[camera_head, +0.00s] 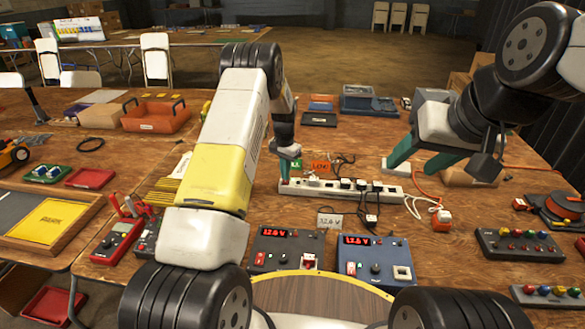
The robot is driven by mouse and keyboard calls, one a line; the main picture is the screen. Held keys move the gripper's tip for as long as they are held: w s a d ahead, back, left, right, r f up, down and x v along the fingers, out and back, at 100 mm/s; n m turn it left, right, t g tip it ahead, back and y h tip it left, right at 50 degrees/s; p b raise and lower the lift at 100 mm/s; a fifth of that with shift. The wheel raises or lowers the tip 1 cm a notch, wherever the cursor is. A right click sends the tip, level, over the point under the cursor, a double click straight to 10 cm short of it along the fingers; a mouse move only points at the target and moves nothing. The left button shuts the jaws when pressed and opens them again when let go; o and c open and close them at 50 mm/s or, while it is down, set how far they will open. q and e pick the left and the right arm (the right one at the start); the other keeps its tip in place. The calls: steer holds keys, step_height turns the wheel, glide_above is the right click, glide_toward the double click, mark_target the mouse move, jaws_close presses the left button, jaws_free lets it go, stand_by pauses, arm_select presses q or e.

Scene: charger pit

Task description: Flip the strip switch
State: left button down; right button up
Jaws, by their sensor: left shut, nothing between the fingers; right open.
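The white power strip (335,190) lies across the middle of the table, with several dark plugs in its right part. A small red switch shows near its left end. My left gripper (285,179) points down at the left end of the strip, its green fingers shut with nothing between them. Its tips are at or just above the strip's left end; I cannot tell whether they touch it. My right gripper (412,168) is open and empty, behind and above the right end of the strip, with its green fingers apart.
An orange tray (156,116) and a red multimeter (118,240) are on the left. Button boxes (518,244) stand at the right.

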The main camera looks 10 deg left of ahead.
arm_select(q)
steer(key=shift+r, duration=2.9)
steer(key=s+r+n+t+h, duration=0.1)
steer(key=s+r+n+t, duration=0.1)
steer(key=s+r, duration=0.8)
steer(key=s+r+n+t+h, duration=0.1)
steer(key=s+r, duration=0.5)
steer(key=r, duration=0.9)
steer(key=s+r+n+t, duration=0.2)
steer(key=s+r+t, duration=0.1)
steer(key=s, duration=1.9)
steer(key=shift+s+d+r, duration=0.15)
steer(key=shift+s, duration=0.2)
